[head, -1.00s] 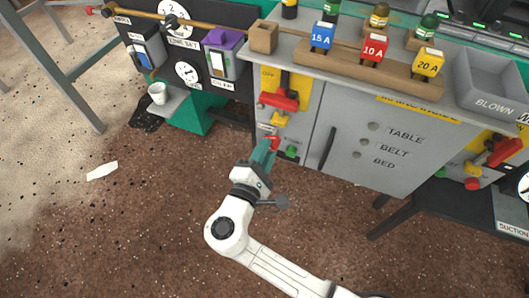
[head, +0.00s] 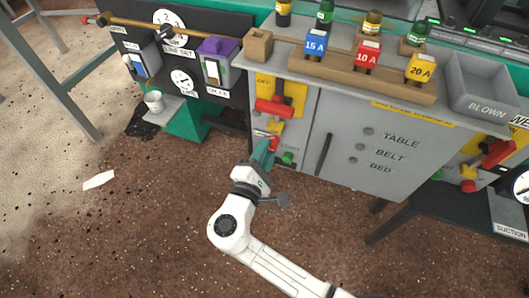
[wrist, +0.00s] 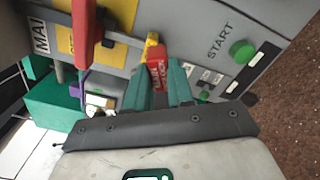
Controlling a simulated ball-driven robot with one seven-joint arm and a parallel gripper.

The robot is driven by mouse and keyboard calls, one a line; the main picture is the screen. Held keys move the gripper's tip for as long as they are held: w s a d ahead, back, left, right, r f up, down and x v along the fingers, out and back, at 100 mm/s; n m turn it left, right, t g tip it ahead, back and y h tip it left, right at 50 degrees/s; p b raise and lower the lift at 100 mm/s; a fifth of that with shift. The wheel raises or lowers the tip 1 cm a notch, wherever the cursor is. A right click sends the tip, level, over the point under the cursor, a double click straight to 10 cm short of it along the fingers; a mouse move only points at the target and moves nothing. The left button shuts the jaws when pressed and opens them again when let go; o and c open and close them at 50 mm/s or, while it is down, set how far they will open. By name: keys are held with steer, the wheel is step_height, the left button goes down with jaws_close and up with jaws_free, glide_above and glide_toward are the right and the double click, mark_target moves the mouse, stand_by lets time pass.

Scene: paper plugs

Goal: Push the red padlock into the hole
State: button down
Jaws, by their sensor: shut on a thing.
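My gripper (head: 266,150) has green fingers and is shut on the red padlock (head: 274,144). In the wrist view, the padlock (wrist: 157,77) with white lettering sits between my fingertips (wrist: 158,88). Just beyond it is a yellow piece (wrist: 152,42) on the grey cabinet front, below the red switch handle; it also shows in the head view (head: 273,128). The padlock's top end appears close to or touching this yellow piece. The hole itself cannot be made out, and I cannot tell whether any of the padlock is in it.
The red switch handle (head: 275,107) hangs just above the yellow piece. A green START button (wrist: 242,52) is to the right. A cabinet door with a dark handle (head: 324,153) lies further right. A cup (head: 154,101) stands on a shelf at left.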

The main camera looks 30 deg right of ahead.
steer(key=shift+w+d, duration=0.15)
steer(key=shift+d, duration=0.05)
steer(key=c, duration=0.9)
jaws_free()
steer(key=p+v, duration=0.2)
steer(key=v, duration=0.8)
steer(key=shift+s+a, duration=0.25)
steer(key=shift+a, duration=0.05)
